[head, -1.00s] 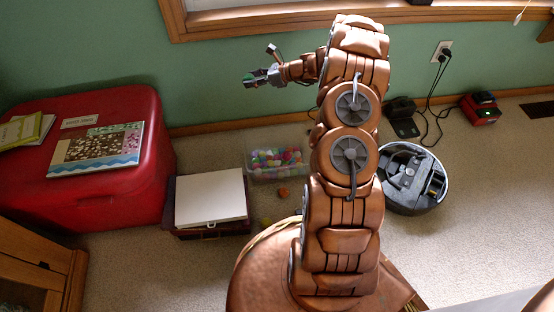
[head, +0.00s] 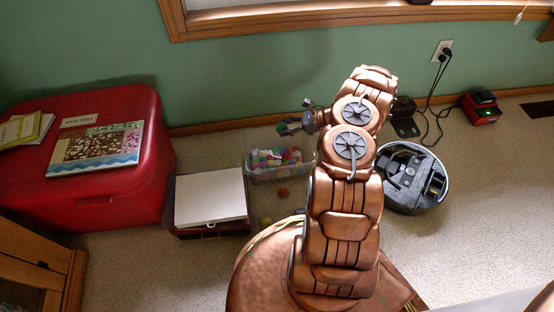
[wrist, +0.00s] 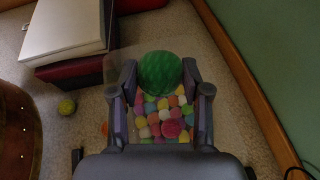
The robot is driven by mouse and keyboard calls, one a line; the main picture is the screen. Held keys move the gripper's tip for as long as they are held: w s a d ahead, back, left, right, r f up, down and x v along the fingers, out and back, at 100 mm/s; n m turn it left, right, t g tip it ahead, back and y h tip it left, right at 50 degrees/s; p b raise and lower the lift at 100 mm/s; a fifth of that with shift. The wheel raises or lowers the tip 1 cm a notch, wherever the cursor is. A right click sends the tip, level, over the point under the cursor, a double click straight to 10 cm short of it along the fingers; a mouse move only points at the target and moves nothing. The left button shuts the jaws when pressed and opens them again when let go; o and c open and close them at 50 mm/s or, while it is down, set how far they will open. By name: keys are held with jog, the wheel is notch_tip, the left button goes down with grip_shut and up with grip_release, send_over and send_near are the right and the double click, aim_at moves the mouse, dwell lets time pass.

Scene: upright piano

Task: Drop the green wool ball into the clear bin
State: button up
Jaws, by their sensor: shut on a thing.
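The green wool ball (wrist: 160,73) is held between the two fingers of my gripper (wrist: 160,88) in the wrist view. My gripper (head: 284,128) shows small in the head view, shut on the green ball and above the clear bin's far side. The clear bin (head: 262,178) stands on the carpet near the wall, holding several colourful balls. In the wrist view those balls (wrist: 160,118) show below and behind the held ball; the bin's walls there are partly hidden by my fingers.
A box with a white top (head: 210,197) stands left of the bin, beside a red chest (head: 150,190). An orange ball (head: 283,191) and a yellow-green ball (wrist: 66,107) lie on the carpet. A robot vacuum (head: 411,178) is to the right. The green wall (head: 230,70) is close behind.

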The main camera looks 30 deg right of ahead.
jog(key=shift+f+b, duration=0.95)
jog(key=shift+f, duration=1.6)
jog(key=o, duration=0.9)
jog(key=shift+o, duration=0.2)
jog(key=v, duration=1.2)
jog(key=shift+r, duration=0.15)
